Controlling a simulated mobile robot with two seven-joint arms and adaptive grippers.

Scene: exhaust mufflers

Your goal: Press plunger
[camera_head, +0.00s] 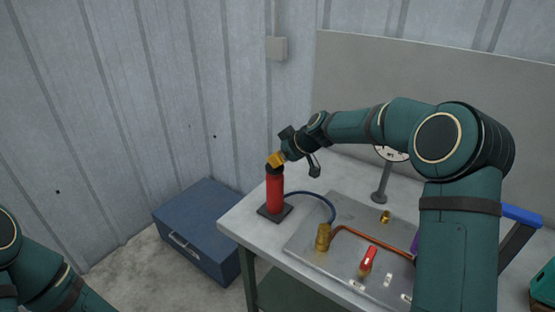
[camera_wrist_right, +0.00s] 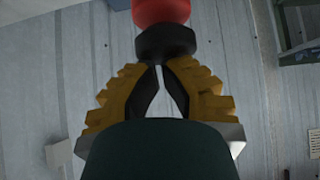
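The plunger device is an upright red cylinder (camera_head: 275,193) with a black cap, standing on a dark square base near the table's left corner. My right gripper (camera_head: 275,160) is at the top of it, its yellow fingertips at the black cap. In the right wrist view, the two yellow fingers (camera_wrist_right: 160,70) come together with only a thin slit between them, against or just short of the black cap (camera_wrist_right: 165,43). The red body (camera_wrist_right: 160,10) lies beyond the cap. Whether they touch is hard to tell. My left gripper is out of view; only my left arm shows at the lower left.
The table (camera_head: 240,220) carries a metal plate (camera_head: 300,240) with a brass fitting (camera_head: 323,236), a copper pipe (camera_head: 365,236) and a red-handled valve (camera_head: 368,260). A blue hose (camera_head: 318,196) runs from the cylinder. A gauge stands behind, partly hidden by my right arm. A blue toolbox (camera_head: 205,225) sits on the floor.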

